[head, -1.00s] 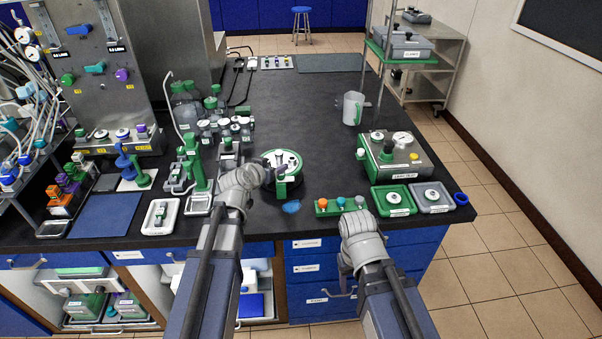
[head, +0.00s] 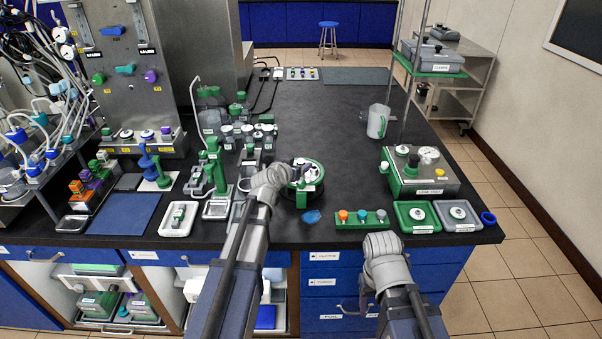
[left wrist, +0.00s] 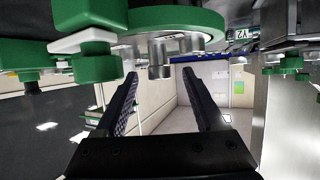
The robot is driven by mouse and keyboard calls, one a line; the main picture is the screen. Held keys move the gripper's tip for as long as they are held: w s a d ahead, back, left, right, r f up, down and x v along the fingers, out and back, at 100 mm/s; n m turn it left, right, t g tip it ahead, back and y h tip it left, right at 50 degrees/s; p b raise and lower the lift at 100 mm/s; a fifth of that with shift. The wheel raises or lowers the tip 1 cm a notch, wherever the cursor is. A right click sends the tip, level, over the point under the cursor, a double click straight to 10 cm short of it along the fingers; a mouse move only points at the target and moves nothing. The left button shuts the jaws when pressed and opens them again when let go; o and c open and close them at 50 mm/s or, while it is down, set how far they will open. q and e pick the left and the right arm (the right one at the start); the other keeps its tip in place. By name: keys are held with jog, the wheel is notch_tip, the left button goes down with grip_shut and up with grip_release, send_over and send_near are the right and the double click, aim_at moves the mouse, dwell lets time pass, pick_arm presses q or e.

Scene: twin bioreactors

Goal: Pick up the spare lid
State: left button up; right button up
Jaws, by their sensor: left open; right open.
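A round lid (head: 317,169) with a green rim and pale fittings sits on a dark, green-marked stand near the table's front middle; I take it as the spare lid. My left gripper (head: 297,167) is at its left side in the head view and covers part of it. In the left wrist view the jaws (left wrist: 158,85) are open with nothing between them. A green ring (left wrist: 190,22) with metal studs is just beyond the fingertips, at the top. My right gripper (head: 364,288) is low in front of the table edge, mostly hidden by its wrist.
A blue patch (head: 311,217) and a green rack (head: 361,219) with coloured knobs lie in front of the lid. Bottles (head: 240,135) crowd the left, with a green stand (head: 214,165). A device (head: 422,180), two trays and a jug (head: 377,121) are to the right. The table's back middle is clear.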

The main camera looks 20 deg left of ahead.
pick_arm(q)
jog(key=x, duration=0.3)
jog(key=shift+b, duration=0.35)
jog(key=shift+s+r, duration=0.1)
grip_shut()
dwell(0.9)
